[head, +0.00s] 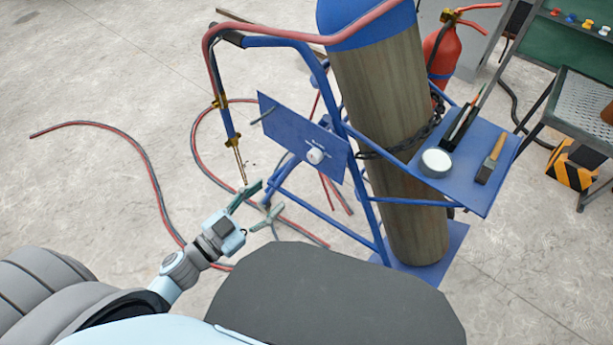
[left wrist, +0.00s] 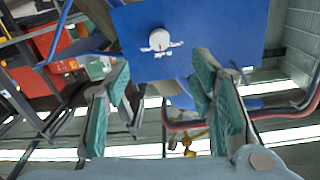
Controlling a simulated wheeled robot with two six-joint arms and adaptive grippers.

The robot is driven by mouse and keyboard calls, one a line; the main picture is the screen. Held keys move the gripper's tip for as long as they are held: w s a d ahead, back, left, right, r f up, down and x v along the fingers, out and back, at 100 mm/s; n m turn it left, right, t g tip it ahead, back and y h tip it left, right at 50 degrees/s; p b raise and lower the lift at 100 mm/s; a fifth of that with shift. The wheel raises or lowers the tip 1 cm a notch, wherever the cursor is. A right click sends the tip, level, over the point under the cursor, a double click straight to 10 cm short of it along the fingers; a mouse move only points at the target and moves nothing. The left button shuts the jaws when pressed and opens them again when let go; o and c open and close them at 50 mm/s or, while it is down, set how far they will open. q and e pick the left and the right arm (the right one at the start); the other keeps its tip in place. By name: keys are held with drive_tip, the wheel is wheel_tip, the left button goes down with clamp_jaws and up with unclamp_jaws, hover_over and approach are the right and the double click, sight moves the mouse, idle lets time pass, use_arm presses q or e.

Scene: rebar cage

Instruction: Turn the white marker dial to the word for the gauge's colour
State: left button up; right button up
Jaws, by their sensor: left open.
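The white marker dial (head: 315,156) sits on a blue plate (head: 284,125) fixed to the blue cylinder trolley. In the left wrist view the dial (left wrist: 160,39) shows as a white knob with a small reddish mark at its lower edge. White lettering lies around it, too small to read. My left gripper (head: 264,201) is open and empty, to the lower left of the dial and apart from it. In the left wrist view its green-padded fingers (left wrist: 162,85) stand apart below the dial. I cannot make out a gauge for certain. My right gripper is not in view.
A tall gas cylinder (head: 385,110) stands chained on the trolley. A torch (head: 231,125) hangs left of the plate, close above my left gripper. A blue side shelf (head: 465,185) holds a round white-topped tin (head: 436,162) and a brush (head: 490,160). Hoses (head: 135,150) lie on the floor.

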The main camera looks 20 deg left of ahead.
sight(312, 158)
use_arm(q)
drive_tip(key=x, duration=0.9)
drive_tip(key=r+x, duration=0.1)
drive_tip(key=x, duration=0.4)
drive_tip(key=shift+w+d, duration=0.1)
drive_tip(key=shift+d, duration=0.05)
drive_tip(key=c, duration=1.2)
